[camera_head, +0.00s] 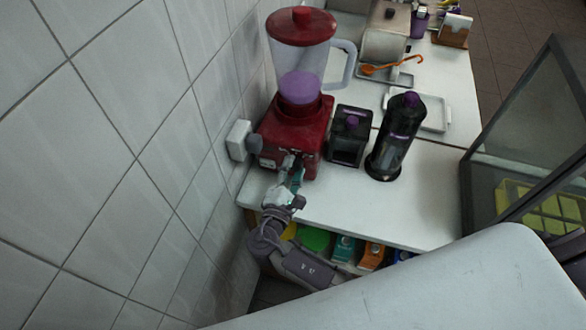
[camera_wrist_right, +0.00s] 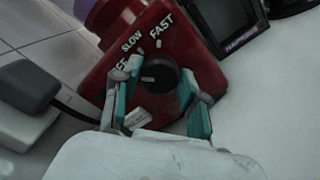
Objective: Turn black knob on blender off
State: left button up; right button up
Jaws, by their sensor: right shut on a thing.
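The red blender (camera_head: 292,130) stands at the counter's left end, upright, its clear jug holding something purple under a red lid. In the right wrist view, its black knob (camera_wrist_right: 160,72) sits on the red front face, with the labels SLOW, FAST and a partly hidden OFF around it. A short white mark on the knob points roughly left. My right gripper (camera_head: 293,180) is at the front of the blender base. In the wrist view its teal-padded fingers (camera_wrist_right: 158,82) are on either side of the knob, shut on it. My left gripper is out of view.
A white wall socket with a dark plug (camera_head: 240,141) is left of the blender, by the tiled wall. The front right of the white counter (camera_head: 400,215) is clear.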

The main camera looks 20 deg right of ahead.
jog(key=o, duration=1.1)
jog(key=shift+o, duration=0.2)
jog(key=shift+s, duration=0.1)
jog(key=v, duration=1.2)
